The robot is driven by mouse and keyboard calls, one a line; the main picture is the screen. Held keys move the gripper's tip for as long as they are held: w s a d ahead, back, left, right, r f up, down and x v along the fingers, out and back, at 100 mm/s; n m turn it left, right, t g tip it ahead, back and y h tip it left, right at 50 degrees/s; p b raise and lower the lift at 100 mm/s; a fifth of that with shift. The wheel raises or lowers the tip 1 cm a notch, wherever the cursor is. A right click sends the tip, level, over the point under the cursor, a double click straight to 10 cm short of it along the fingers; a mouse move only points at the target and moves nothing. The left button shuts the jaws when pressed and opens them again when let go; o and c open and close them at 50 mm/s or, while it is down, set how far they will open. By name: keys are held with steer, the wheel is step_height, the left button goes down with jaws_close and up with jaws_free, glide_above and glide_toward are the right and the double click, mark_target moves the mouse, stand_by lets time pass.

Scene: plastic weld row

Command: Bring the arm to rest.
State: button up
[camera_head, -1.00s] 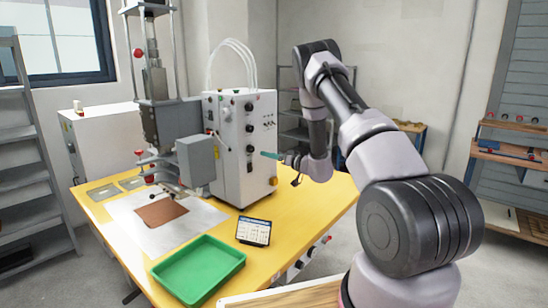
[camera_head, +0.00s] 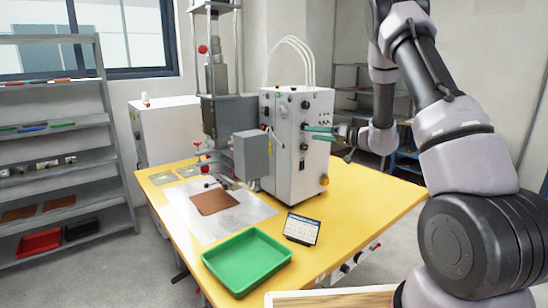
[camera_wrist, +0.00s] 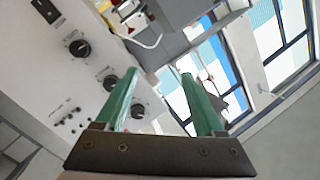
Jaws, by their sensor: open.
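My gripper (camera_head: 330,134) is at the right side of the white machine cabinet (camera_head: 290,165), above the yellow table, with its green fingers pointing left toward the cabinet. In the wrist view the two green fingers of my gripper (camera_wrist: 162,100) are apart with nothing between them. The cabinet's panel with black knobs (camera_wrist: 110,82) fills the left of that view. My arm (camera_head: 455,130) rises on the right of the head view and bends over at the top. I cannot tell whether the fingertips touch the cabinet.
The yellow table (camera_head: 345,215) holds a green tray (camera_head: 247,262), a tablet (camera_head: 302,229) and a brown sheet (camera_head: 214,202) on a pale plate (camera_head: 190,215). A press column (camera_head: 215,85) stands beside the cabinet. Shelves (camera_head: 60,150) stand at the left. The table's right part is clear.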

steer(key=s+a+r+g+h, duration=0.1)
steer(key=s+a+r+g, duration=0.25)
steer(key=s+r, duration=0.55)
steer(key=s+a+r+g+h, duration=0.15)
steer(key=s+r+g, duration=0.3)
steer(key=s, duration=0.85)
steer(key=s+d+r+m+t+h, duration=0.2)
steer(key=s+d+m+h, duration=0.1)
steer(key=s, duration=0.5)
steer(key=s+d+r+m+t+h, duration=0.1)
steer(key=s+d+m+t+h, duration=0.1)
steer(key=s+d+h, duration=0.4)
steer(key=s+d+m, duration=0.1)
steer(key=s, duration=0.1)
steer(key=shift+s+d+r+m+t, duration=0.3)
steer(key=shift+r+m+t, duration=0.05)
steer(key=shift+m+t, duration=0.05)
